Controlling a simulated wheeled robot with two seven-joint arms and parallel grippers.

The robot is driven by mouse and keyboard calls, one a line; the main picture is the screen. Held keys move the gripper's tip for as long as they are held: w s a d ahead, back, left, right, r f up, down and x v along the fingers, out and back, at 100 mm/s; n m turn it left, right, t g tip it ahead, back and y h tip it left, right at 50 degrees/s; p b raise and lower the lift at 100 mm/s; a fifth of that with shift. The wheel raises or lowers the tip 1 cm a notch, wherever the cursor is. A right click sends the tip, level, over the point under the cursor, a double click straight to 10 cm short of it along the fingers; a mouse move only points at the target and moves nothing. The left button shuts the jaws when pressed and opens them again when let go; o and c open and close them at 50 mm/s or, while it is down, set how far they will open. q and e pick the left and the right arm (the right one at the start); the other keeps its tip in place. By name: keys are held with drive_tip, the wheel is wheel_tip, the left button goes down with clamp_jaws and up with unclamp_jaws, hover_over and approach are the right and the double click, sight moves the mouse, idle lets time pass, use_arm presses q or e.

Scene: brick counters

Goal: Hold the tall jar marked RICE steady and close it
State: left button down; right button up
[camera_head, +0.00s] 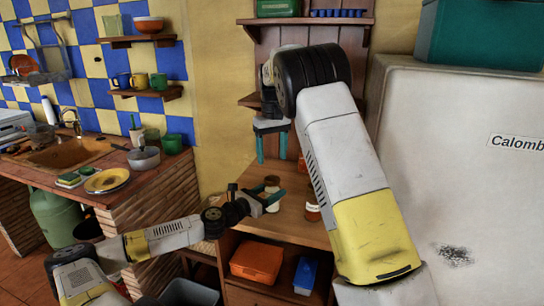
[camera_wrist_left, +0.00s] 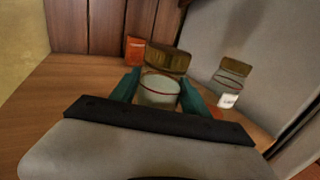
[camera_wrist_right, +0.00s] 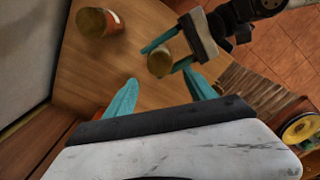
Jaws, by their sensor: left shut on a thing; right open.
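A jar with a brown lid (camera_head: 272,181) stands on the wooden counter, and my left gripper (camera_head: 262,198) is shut around it. In the left wrist view the pale jar body (camera_wrist_left: 160,92) sits between the teal fingers, with the brown lid (camera_wrist_left: 168,60) at its top. I cannot tell whether the lid is seated. No RICE marking is readable. My right gripper (camera_head: 271,148) is open and empty, pointing down above the held jar. In the right wrist view the lid (camera_wrist_right: 160,64) shows from above, beyond my right fingers (camera_wrist_right: 160,90).
A second lidded jar (camera_head: 312,211) with a label stands to the right on the counter (camera_head: 290,225). A small orange item (camera_wrist_left: 135,50) is behind the held jar. A large pale fridge-like block (camera_head: 470,170) bounds the right side. Orange (camera_head: 256,261) and blue bins (camera_head: 305,275) sit below.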

sight(272, 178)
drive_tip(key=shift+f, duration=0.1)
drive_tip(key=shift+f, duration=3.95)
drive_tip(key=shift+c, duration=0.2)
clamp_jaws()
drive_tip(key=shift+o, duration=1.1)
unclamp_jaws()
drive_tip(key=shift+r, duration=0.1)
wheel_tip(272, 178, up, 12)
